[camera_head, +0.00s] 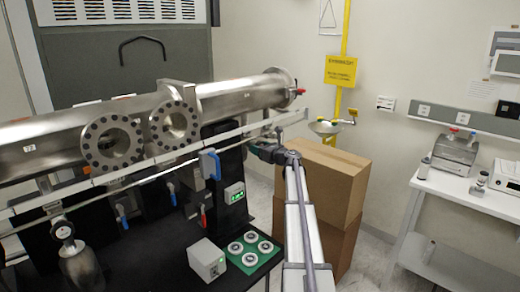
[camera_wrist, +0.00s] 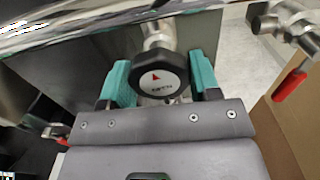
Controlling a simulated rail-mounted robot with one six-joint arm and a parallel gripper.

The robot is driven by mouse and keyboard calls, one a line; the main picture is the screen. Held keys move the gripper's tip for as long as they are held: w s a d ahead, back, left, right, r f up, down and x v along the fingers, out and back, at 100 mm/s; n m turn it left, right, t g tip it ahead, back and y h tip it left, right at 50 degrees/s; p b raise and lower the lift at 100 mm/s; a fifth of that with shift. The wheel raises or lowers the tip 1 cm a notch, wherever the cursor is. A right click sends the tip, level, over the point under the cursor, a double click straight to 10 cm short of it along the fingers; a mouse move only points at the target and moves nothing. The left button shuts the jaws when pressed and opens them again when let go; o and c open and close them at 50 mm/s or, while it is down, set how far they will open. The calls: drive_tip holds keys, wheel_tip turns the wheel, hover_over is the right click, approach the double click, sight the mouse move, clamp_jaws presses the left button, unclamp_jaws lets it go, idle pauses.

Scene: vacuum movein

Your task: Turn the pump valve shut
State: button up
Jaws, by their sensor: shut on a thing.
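The pump valve's round black knob (camera_wrist: 160,78) has a red arrow mark and small lettering on its face. It sits on a metal stem (camera_wrist: 157,36) in the wrist view. My gripper (camera_wrist: 163,84) has its two teal fingers on the left and right sides of the knob, shut on it. In the head view my gripper (camera_head: 268,151) is at the end of my arm, below the right part of the steel vacuum tube (camera_head: 240,93). The knob cannot be made out there. The arrow points up in the wrist view.
Cardboard boxes (camera_head: 322,182) stand just right of my gripper. A valve with a red handle (camera_wrist: 290,86) is to the right in the wrist view. A blue-handled valve (camera_head: 209,164), a small green display (camera_head: 234,193) and a green tray (camera_head: 255,254) with round parts lie to the left.

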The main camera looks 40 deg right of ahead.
drive_tip(key=shift+m, duration=1)
drive_tip(key=o, duration=0.9)
drive_tip(key=shift+s, duration=0.1)
drive_tip(key=s, duration=0.3)
drive_tip(key=s+d, duration=0.1)
drive_tip(key=s, duration=0.6)
drive_tip(key=shift+s+d, duration=0.25)
drive_tip(key=shift+s, duration=0.05)
